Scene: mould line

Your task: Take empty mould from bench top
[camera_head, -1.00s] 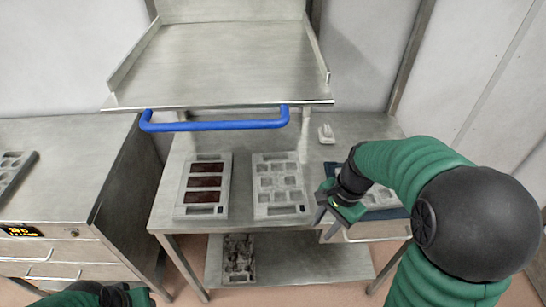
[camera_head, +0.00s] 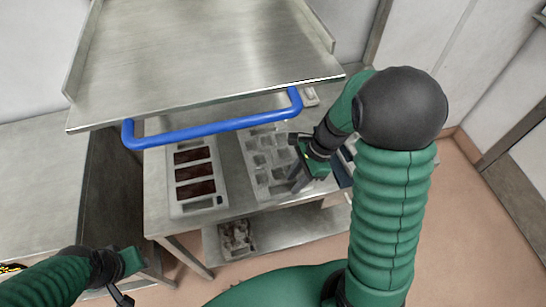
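A pale grey mould with empty, roughly square cavities (camera_head: 262,160) lies flat in the middle of the bench top (camera_head: 157,205). My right gripper (camera_head: 299,181) is over its right edge, fingers pointing down and apart. I cannot tell whether they touch the mould. To the left lies a similar mould (camera_head: 220,184) with three dark brown bars in it. Another mould at the right is mostly hidden behind my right arm. My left gripper (camera_head: 124,283) is low at the bottom left, away from the moulds; its finger gap is unclear.
A raised steel tray-like shelf (camera_head: 200,50) with a blue bar handle (camera_head: 212,131) overhangs the back of the bench. A lower shelf (camera_head: 290,228) holds a grey mould-like object (camera_head: 237,239).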

